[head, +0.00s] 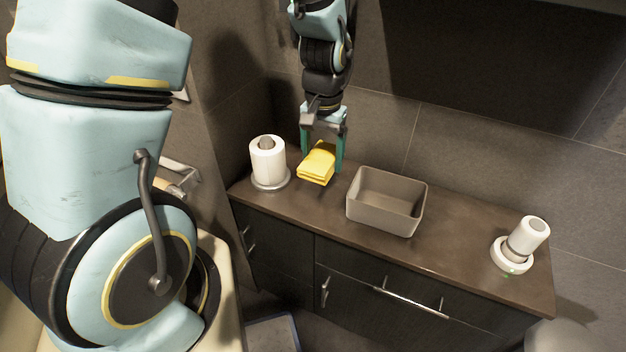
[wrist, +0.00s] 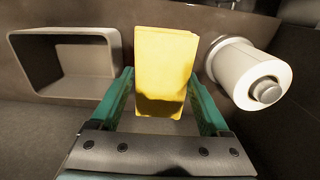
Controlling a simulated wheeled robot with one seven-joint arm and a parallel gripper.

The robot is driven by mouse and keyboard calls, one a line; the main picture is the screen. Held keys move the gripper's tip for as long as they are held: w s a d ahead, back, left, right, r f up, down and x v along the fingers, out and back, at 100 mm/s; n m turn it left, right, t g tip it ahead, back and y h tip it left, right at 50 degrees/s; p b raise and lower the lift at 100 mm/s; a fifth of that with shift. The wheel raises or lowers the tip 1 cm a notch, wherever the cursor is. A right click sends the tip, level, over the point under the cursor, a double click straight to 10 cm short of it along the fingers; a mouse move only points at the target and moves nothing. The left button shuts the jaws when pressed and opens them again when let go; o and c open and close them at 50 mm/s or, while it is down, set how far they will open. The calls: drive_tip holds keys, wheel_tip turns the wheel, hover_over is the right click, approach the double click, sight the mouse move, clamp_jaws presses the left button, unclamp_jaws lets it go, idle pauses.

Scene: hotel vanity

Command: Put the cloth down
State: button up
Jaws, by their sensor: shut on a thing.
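A folded yellow cloth (head: 317,163) is at the left part of the dark vanity top (head: 300,207), between the paper roll and the grey bin. My gripper (head: 324,160) points down over it, with its green fingers on either side of the cloth. In the wrist view the cloth (wrist: 165,65) is between the two fingers of my gripper (wrist: 162,95), and the gripper is shut on it. I cannot tell whether the underside of the cloth touches the vanity top.
A white paper roll on a round holder (head: 268,160) stands close to the left of the cloth. An open grey bin (head: 386,200) is close on the right. A white cylindrical device (head: 522,240) sits at the far right end. The counter between bin and device is clear.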

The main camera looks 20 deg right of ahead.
hover_over(320, 196)
wheel_tip(320, 196, down, 6)
drive_tip(key=shift+w+r, duration=0.1)
drive_tip(key=shift+r, duration=0.05)
drive_tip(key=shift+f, duration=2.15)
drive_tip(key=shift+f+b, duration=0.3)
drive_tip(key=shift+f, duration=0.1)
